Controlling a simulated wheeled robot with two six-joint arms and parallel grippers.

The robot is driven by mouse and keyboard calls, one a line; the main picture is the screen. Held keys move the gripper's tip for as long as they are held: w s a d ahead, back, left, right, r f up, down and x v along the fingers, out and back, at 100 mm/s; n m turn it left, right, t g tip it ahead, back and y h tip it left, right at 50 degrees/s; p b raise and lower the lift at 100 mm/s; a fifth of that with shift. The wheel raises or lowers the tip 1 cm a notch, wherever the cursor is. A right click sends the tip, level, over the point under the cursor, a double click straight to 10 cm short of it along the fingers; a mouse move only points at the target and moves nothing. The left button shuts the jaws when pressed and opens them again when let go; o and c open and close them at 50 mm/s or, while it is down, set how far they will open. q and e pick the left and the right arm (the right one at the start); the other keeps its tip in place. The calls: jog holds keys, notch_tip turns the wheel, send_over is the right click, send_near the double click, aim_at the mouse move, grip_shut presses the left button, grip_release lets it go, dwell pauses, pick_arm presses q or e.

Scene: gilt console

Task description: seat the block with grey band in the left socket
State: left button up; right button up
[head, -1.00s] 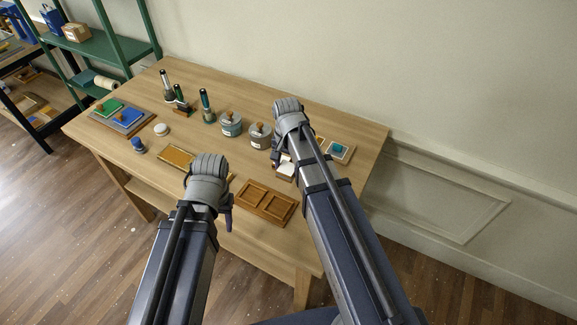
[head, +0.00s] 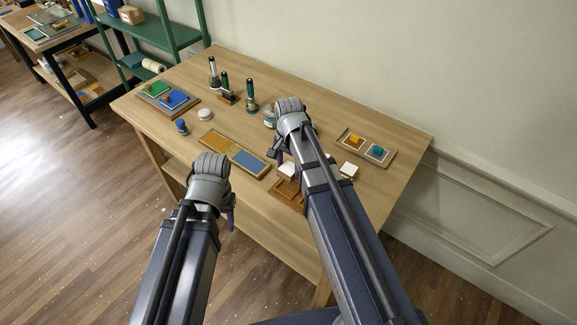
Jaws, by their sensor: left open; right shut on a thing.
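A brown wooden tray (head: 280,193) lies near the table's front edge. My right arm covers much of it, so I cannot make out its sockets clearly. My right gripper (head: 277,152) is over the table, just behind the tray. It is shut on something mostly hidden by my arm. A pale block (head: 287,170) shows just below it and seems to be the held thing; I cannot make out a grey band. My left gripper (head: 230,215) is open and empty, in front of the table's front edge.
A yellow-and-blue tray (head: 250,163) lies left of the brown tray. Upright dark-handled tools (head: 252,104) and a grey pot (head: 269,118) stand behind. A white piece (head: 349,170) and a tray with yellow and teal pieces (head: 388,160) are on the right. Green shelving (head: 163,42) stands behind left.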

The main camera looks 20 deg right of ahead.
aim_at(289, 187)
jog(key=shift+f+b, duration=3.3)
jog(key=shift+f, duration=0.15)
jog(key=shift+f, duration=0.2)
jog(key=o, duration=1.4)
jog(key=shift+r, duration=0.1)
notch_tip(289, 187, up, 8)
jog(key=p, duration=0.7)
jog(key=shift+p, duration=0.3)
